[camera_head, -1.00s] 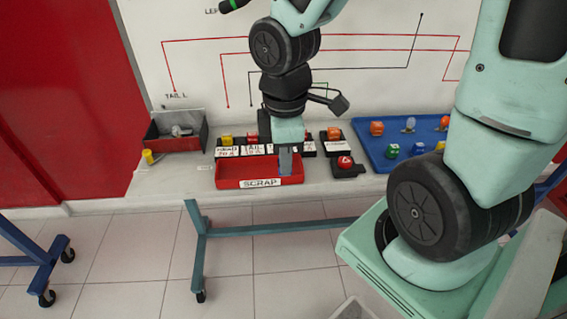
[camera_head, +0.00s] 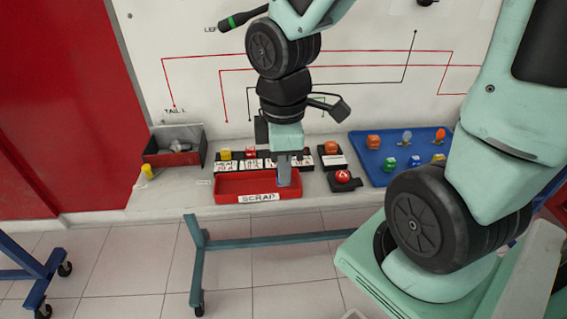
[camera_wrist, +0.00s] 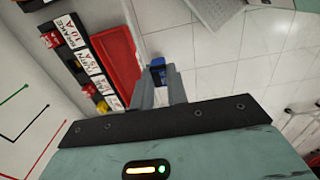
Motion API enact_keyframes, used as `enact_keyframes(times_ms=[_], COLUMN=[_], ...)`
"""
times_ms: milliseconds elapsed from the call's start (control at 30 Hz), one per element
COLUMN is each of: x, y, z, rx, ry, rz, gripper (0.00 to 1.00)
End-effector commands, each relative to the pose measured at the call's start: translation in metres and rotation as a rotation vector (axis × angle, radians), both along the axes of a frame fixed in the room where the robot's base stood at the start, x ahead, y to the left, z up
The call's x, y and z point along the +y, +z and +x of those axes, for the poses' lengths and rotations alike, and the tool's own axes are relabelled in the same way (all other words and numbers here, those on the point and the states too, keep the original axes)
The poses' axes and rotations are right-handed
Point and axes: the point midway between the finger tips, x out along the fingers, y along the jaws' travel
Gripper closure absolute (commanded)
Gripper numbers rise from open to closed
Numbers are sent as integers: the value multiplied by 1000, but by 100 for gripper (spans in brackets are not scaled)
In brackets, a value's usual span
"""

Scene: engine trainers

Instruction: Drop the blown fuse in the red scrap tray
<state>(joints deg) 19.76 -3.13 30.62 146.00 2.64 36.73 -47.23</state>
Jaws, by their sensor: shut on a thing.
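The red scrap tray (camera_head: 228,188) sits at the front edge of the bench, with a SCRAP label on its front wall. My gripper (camera_head: 284,184) points down at the tray's right end. In the wrist view my gripper (camera_wrist: 157,84) is shut on a small blue fuse (camera_wrist: 157,66), which shows at the fingertips. The red tray (camera_wrist: 118,62) lies to the left of the fuse there. The fuse cannot be made out in the head view, and whether it is blown cannot be seen. Its height above the tray floor is unclear.
Behind the tray stand labelled black fuse holders (camera_head: 237,166). A red button (camera_head: 343,176) is close on the right, before a blue tray (camera_head: 372,157) of coloured parts. A dark bin (camera_head: 156,152) and a yellow piece (camera_head: 147,172) are on the left.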

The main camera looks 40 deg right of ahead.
Motion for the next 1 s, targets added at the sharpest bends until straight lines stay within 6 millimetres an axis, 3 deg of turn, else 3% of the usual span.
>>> enact_keyframes(times_ms=[600, 1000], x=[0, 0], y=[30, 30], z=[0, 0], rx=[0, 0], ry=[0, 0], rz=[0, 0], gripper=[100, 100])
